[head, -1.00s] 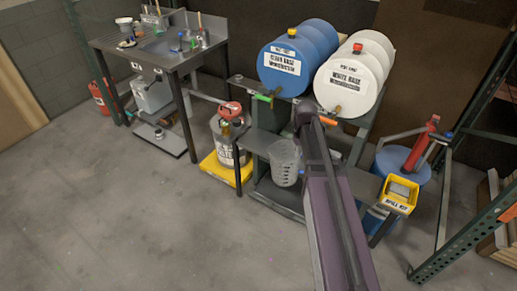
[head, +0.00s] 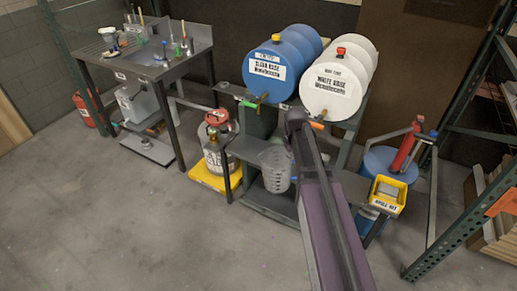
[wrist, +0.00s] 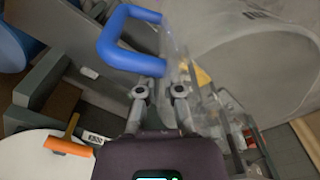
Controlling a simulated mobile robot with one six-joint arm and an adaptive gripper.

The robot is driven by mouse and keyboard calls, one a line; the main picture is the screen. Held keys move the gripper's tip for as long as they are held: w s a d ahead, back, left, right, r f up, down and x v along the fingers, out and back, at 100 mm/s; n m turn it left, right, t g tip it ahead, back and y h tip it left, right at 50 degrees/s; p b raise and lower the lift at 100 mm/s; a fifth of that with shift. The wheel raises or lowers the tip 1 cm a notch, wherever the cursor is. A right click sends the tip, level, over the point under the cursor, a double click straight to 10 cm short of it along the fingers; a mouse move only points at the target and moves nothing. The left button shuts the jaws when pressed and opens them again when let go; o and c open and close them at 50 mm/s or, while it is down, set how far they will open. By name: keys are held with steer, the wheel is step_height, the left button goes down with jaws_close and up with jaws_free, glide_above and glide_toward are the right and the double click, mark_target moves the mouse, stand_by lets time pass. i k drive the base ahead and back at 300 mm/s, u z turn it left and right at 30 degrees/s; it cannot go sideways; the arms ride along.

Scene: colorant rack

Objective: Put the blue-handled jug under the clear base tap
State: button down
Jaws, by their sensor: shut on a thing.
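The clear, ribbed jug (head: 274,163) hangs in front of the rack in the head view, left of my arm and lower than the taps. In the wrist view its blue handle (wrist: 131,48) shows beyond the fingertips, with the clear wall beside it. My gripper (wrist: 161,88) is shut on the jug at the handle side; the exact contact is hard to see. The blue clear base drum (head: 268,70) lies on the rack, with its green-handled tap (head: 249,104) above and left of the jug. In the head view my gripper is hidden behind my arm.
The white base drum (head: 333,88) and its orange tap handle (head: 317,126) are to the right. A dark shelf (head: 248,150) lies below the taps. The front floor is clear.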

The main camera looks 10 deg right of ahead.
mark_target(260, 150)
steer(key=i, duration=0.9)
steer(key=u, duration=0.05)
